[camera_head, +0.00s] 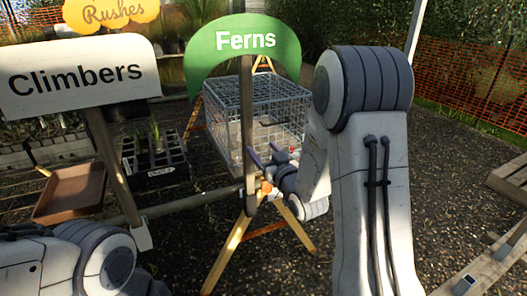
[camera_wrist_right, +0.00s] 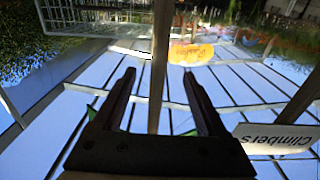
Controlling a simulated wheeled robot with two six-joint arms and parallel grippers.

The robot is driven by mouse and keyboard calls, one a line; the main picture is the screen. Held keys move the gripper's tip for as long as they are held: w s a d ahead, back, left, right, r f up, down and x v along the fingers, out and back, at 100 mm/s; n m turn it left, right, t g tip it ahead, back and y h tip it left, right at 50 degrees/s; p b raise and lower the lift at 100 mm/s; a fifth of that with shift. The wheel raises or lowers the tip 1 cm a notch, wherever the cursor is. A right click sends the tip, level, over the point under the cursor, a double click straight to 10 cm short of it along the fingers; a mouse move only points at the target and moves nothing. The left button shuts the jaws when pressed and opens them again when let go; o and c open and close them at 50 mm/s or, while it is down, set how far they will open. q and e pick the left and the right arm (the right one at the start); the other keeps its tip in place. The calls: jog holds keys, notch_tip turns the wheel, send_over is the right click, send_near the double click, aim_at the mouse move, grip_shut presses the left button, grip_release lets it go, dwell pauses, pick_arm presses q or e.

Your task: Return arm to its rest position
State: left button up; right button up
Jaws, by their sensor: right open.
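My right arm rises on the right of the head view and bends down to its gripper (camera_head: 266,158), which is small and beside the post of the green Ferns sign (camera_head: 222,50). In the right wrist view the two dark fingers (camera_wrist_right: 160,82) stand wide apart with nothing gripped. A post (camera_wrist_right: 160,60) shows between them in the picture; I cannot tell how near it is. A wire cage (camera_head: 222,130) stands behind the gripper in the head view. Only part of my left arm shows at the lower left; its gripper is out of view.
The Climbers sign (camera_head: 80,75) and yellow Rushes sign (camera_head: 108,12) stand at the left. A brown tray (camera_head: 70,195) and a black tray of plants (camera_head: 153,162) lie below. Wooden trestle legs (camera_head: 228,250) stand under the cage. Wooden pallets (camera_head: 512,180) lie at the right edge. Gravel between is open.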

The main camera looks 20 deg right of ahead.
dwell(0.3)
jog(key=s+a+n+g+y+p, duration=0.1)
jog(key=s+a+n+g+p, duration=0.15)
jog(key=s+a+g, duration=0.5)
jog(key=s+a+n+g+y+p, duration=0.15)
jog(key=s+a+p, duration=0.25)
jog(key=a, duration=0.6)
jog(key=s+a+r+n+g+h+p, duration=0.1)
jog(key=s+g, duration=0.3)
jog(key=s, duration=0.8)
jog(key=s+a+r+n+g+h+p, duration=0.1)
jog(key=s+g, duration=0.4)
jog(key=s, duration=0.6)
jog(key=shift+s+a+r+n+p, duration=0.4)
jog(key=shift+a+r+n+p, duration=0.1)
jog(key=shift+p, duration=0.1)
